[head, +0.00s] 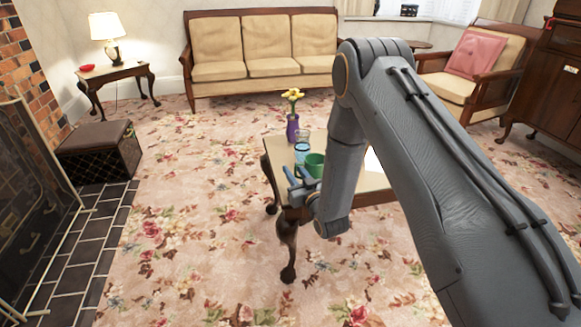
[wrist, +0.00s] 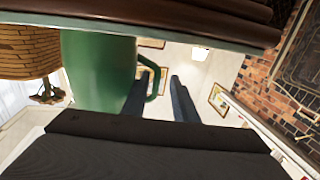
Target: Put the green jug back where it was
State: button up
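The green jug (head: 315,162) stands upright on the small wooden table (head: 374,198), near its front left edge. In the wrist view, which is upside down, the jug (wrist: 98,70) is large at the left, with its handle toward the middle. My gripper (head: 298,180) is at the table's left edge, beside the jug. Its two fingers show apart in the wrist view (wrist: 160,92), and the jug's handle appears in the gap between them. The fingers do not look closed on it. My arm hides part of the table.
A purple vase (head: 292,130) with yellow flowers, a clear glass (head: 301,136) and a blue item (head: 301,149) stand behind the jug. A white sheet (head: 373,162) lies on the table's right. A dark ottoman (head: 100,150) stands left; open carpet lies between.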

jog(key=p+v, duration=0.1)
jog(key=v, duration=0.8)
